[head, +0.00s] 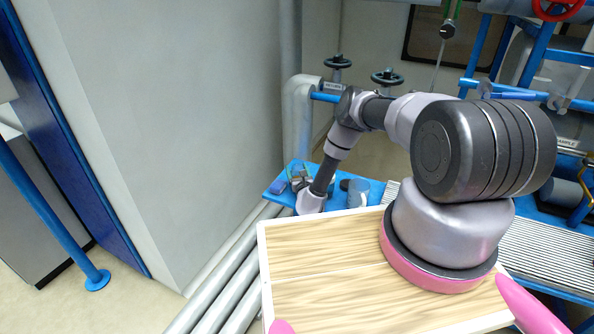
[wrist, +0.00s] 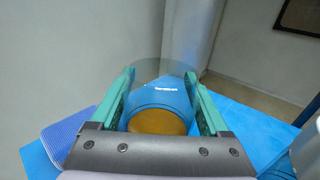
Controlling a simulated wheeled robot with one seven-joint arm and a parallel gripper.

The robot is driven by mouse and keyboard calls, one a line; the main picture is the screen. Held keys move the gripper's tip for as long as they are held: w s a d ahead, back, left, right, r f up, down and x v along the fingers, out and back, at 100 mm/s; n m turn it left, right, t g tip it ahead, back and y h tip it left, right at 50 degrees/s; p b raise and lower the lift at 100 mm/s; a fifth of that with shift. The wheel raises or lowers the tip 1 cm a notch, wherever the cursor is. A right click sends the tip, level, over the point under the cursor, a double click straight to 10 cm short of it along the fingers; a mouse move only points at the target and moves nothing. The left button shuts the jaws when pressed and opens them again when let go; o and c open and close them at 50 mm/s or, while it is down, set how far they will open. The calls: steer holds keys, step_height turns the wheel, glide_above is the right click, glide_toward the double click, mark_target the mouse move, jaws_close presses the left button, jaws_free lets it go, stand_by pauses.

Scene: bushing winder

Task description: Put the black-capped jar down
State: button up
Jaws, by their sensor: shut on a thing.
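In the wrist view, a clear, glassy jar (wrist: 160,97) stands between the two green fingers of my gripper (wrist: 159,78), with an orange-brown round area at its near end. The fingers are shut on its sides. No black cap can be made out on it. In the head view, my gripper (head: 299,178) is small and far off, over the left end of a blue table (head: 322,172). The jar cannot be told apart there. Whether the jar touches the table is not clear.
A blue-grey mug (head: 358,192) stands right of my gripper, with a small dark item (head: 345,184) beside it. A blue-violet pad (wrist: 72,146) lies left of the jar. A grey wall (head: 165,120) rises at the left. Pipes (head: 225,285) run below the table.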

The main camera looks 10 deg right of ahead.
steer(key=shift+f, duration=0.15)
steer(key=o, duration=1.3)
steer(key=shift+s, duration=0.15)
steer(key=s, duration=1.1)
steer(key=shift+s+d+r, duration=0.2)
steer(key=shift+s+d, duration=0.1)
steer(key=shift+s, duration=0.05)
